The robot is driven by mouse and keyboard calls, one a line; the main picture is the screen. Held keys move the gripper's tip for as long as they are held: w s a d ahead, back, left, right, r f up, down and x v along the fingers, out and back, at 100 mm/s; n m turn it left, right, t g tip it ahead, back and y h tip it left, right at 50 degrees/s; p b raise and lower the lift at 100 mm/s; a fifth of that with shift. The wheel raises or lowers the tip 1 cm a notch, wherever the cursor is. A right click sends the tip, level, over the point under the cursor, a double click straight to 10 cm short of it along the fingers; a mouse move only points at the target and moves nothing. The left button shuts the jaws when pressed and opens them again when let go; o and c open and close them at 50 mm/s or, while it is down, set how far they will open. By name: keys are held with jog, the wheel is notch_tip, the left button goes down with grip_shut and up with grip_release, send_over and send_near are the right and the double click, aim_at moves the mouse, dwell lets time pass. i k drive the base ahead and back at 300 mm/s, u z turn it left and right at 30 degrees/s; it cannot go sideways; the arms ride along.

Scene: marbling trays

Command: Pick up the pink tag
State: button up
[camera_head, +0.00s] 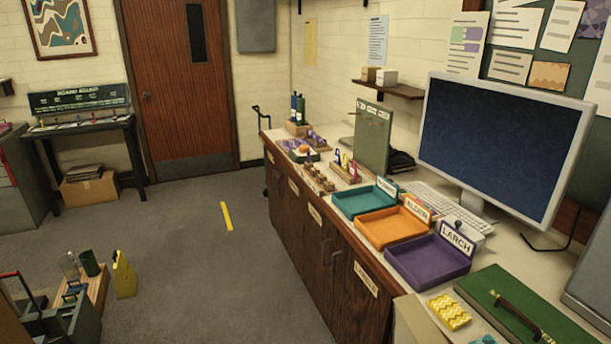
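I cannot pick out the pink tag with certainty. A small wooden rack (346,176) on the long counter holds several small upright coloured pieces, purple to reddish-pink; they are too small to tell whether one is the pink tag. Behind it stands a grey-green board (373,143) with small hooks and labels along its top. My gripper is not in view.
The wooden counter (318,235) also bears a teal tray (350,205), an orange tray (377,231), a purple tray (418,277), a monitor (500,140) and a green case (500,295). Toolboxes (75,300) stand on the floor at left. The middle floor (190,270) is clear.

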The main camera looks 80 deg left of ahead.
aim_at(353, 170)
jog(key=u, duration=0.55)
jog(key=k, duration=0.75)
jog(key=u, duration=1.3)
jog(key=i, duration=1.35)
jog(key=u, duration=0.8)
jog(key=k, duration=0.55)
jog(key=u, duration=1)
jog(key=i, duration=3)
jog(key=z, duration=0.45)
jog(key=i, duration=1.35)
jog(key=z, duration=0.85)
